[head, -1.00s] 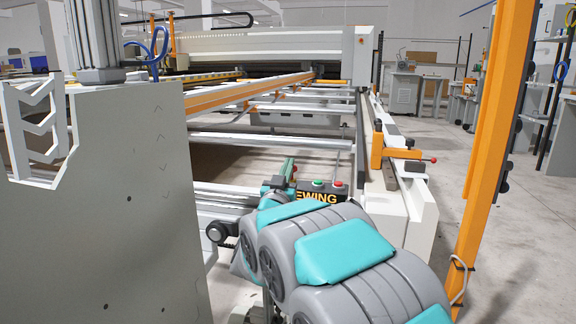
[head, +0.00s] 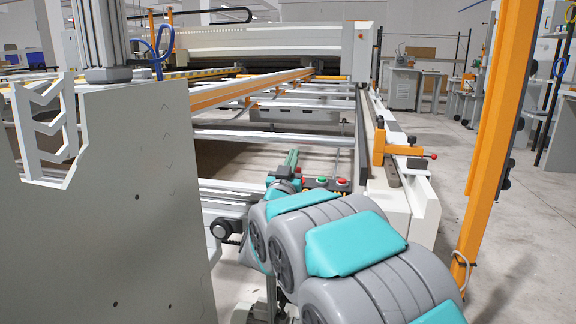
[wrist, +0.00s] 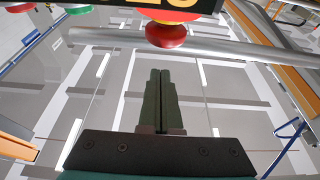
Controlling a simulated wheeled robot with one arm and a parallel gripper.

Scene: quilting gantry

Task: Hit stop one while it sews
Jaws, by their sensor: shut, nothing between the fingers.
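A dark control box (head: 334,188) sits beyond my arm in the head view. It carries a green button (head: 322,181) and a red button (head: 341,181). A red mushroom button (wrist: 166,34) on a yellow base shows near the top middle of the wrist view. A green button (wrist: 75,10) and another red one (wrist: 20,7) are at its upper left. A dark sign (wrist: 205,5) with orange letters is cut off there and cannot be read. My gripper (wrist: 160,72) is shut and empty, its tips apart in the picture from the mushroom button. It also shows in the head view (head: 292,153).
A grey panel (head: 140,200) stands close on the left. The gantry's orange rail (head: 250,87) and pale bars lie beyond the box. An orange post (head: 497,130) and an orange clamp (head: 380,142) are on the right. Open floor lies between post and machine.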

